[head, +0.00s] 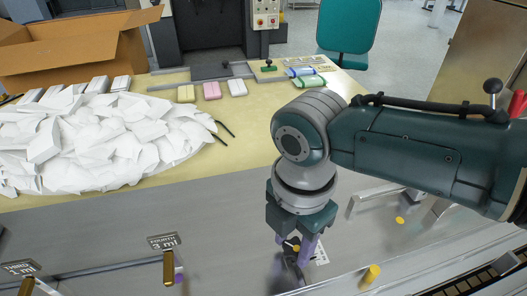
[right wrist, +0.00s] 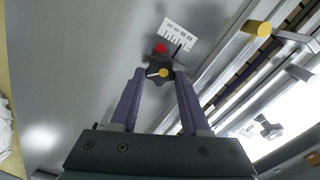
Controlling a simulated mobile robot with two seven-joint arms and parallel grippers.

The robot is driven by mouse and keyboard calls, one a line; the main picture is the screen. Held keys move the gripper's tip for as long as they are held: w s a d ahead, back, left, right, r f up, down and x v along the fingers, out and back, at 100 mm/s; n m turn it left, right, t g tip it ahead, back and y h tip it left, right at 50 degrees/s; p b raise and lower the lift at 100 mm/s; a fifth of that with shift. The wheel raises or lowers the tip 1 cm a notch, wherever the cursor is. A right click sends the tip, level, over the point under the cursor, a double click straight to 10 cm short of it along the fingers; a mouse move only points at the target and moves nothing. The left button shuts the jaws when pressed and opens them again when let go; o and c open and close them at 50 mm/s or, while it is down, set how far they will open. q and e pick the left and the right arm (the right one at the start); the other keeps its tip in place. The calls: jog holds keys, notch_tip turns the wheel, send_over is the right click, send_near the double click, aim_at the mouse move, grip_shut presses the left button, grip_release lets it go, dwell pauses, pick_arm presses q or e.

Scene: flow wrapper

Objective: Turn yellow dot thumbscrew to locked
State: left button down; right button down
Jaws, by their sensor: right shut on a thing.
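The yellow dot thumbscrew is a dark lobed knob (right wrist: 155,65) with a yellow dot and a pale pointer mark on top, in the right wrist view. A red dot (right wrist: 160,48) lies just beyond it, next to a white scale label (right wrist: 178,37). My right gripper (right wrist: 160,78) is shut on the knob, a purple finger at each side. In the head view, my right gripper (head: 300,247) points down at the machine's grey deck; the knob is mostly hidden there behind the fingers. My left gripper is not in view.
A yellow cylindrical knob (head: 371,273) stands to the right of the gripper, among rails. Labelled brass-coloured posts (head: 169,268) stand at the left front. A heap of white pieces (head: 90,140) and a cardboard box (head: 75,45) are on the table behind.

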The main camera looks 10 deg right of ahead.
jog(key=m+p, duration=0.1)
jog(key=m, duration=0.2)
jog(key=shift+r+m, duration=0.1)
jog(key=shift+m, duration=0.3)
jog(key=m, duration=0.3)
jog(key=shift+w+m+p, duration=0.15)
jog(key=shift+m+p, duration=0.15)
jog(key=m+p, duration=0.1)
jog(key=m, duration=0.5)
jog(key=shift+w, duration=0.15)
jog(key=m, duration=0.7)
jog(key=shift+d+m+p, duration=0.1)
jog(key=shift+m+p, duration=0.2)
jog(key=shift+p, duration=0.05)
jog(key=m, duration=0.4)
jog(key=shift+w+d, duration=0.1)
jog(key=shift+d, duration=0.05)
jog(key=shift+m, duration=0.7)
